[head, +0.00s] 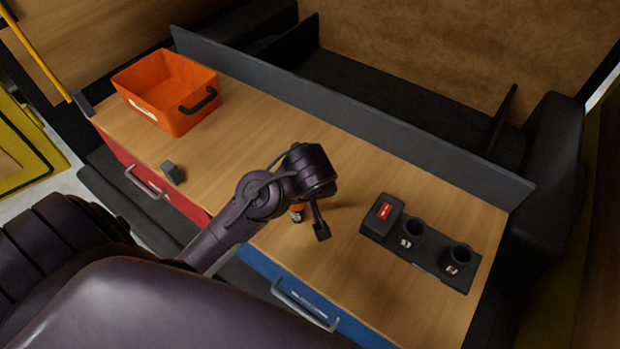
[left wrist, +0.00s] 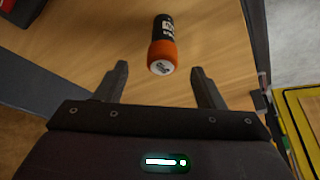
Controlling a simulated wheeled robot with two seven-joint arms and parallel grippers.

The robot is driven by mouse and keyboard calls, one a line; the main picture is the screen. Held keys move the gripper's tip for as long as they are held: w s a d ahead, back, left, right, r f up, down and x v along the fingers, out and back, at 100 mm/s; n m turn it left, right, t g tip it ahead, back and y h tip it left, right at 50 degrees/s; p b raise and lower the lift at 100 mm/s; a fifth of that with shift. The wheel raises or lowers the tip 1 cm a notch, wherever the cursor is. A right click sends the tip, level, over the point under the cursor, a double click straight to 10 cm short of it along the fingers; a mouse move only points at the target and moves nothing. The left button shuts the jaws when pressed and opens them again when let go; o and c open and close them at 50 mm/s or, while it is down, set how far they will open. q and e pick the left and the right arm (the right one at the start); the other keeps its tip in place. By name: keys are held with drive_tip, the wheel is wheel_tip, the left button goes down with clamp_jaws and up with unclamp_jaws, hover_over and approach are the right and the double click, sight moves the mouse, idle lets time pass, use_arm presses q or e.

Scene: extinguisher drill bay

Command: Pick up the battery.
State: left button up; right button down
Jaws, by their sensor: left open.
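The battery (left wrist: 165,40) is a black and orange cylinder with white lettering and a pale round end, seen on the wooden bench in the left wrist view. That pale end faces my gripper. In the head view only a small orange part of the battery (head: 297,213) shows; my gripper hides the rest. My left gripper (left wrist: 160,70) is open and empty, with the battery just beyond its fingertips, roughly centred between them and not touching. In the head view the left gripper (head: 312,222) is low over the bench. My right gripper is not in view.
A black dock (head: 428,252) with two round sockets and a red-display box stands to the right on the bench (head: 250,130). An orange bin (head: 170,90) stands far left, a small grey block (head: 172,172) nearer. A dark rail (head: 370,125) runs along the back.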

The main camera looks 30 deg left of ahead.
sight(297, 211)
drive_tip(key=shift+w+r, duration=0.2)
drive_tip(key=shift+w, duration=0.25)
use_arm(q)
drive_tip(key=p+x, duration=0.1)
drive_tip(key=x, duration=0.1)
drive_tip(key=a+p+x, duration=0.1)
drive_tip(key=x, duration=0.2)
drive_tip(key=shift+s+r+p, duration=0.1)
drive_tip(key=shift+r+p, duration=0.1)
drive_tip(key=shift+p, duration=0.2)
drive_tip(key=shift+x, duration=1.2)
drive_tip(key=shift+w+f, duration=0.25)
drive_tip(key=shift+w, duration=0.1)
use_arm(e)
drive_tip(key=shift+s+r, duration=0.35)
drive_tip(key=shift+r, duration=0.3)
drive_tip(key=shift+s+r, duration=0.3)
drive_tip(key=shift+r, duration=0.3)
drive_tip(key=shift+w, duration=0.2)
use_arm(q)
drive_tip(key=shift+s+d, duration=0.1)
drive_tip(key=shift+s, duration=0.05)
drive_tip(key=c, duration=0.4)
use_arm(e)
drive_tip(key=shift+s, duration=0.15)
use_arm(q)
drive_tip(key=c, duration=0.7)
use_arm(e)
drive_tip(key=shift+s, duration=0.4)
